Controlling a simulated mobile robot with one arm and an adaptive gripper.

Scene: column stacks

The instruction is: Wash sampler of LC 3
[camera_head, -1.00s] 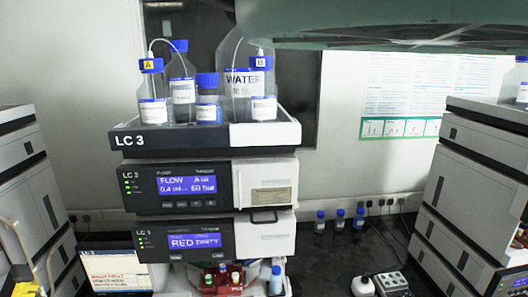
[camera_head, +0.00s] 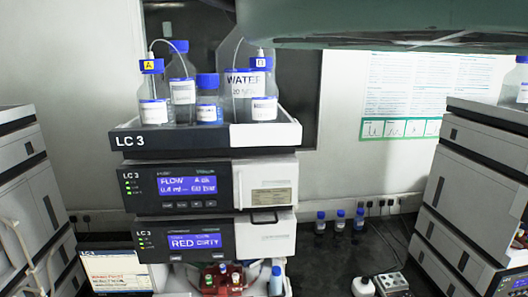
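The LC 3 stack (camera_head: 140,141) stands in the middle of the head view. Its top tray (camera_head: 265,133) carries several blue-capped bottles, with bottle A (camera_head: 153,90) at the left and bottle B (camera_head: 263,93) at the right. The pump module (camera_head: 265,185) shows a lit blue FLOW display. My gripper is not in view.
A large WATER bottle (camera_head: 232,72) stands at the tray's back. Other stacks stand at left (camera_head: 28,180) and right (camera_head: 465,205). Several small blue-capped bottles (camera_head: 340,222) stand on the dark bench. A screen (camera_head: 117,270) is at lower left. A greenish shape covers the top right.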

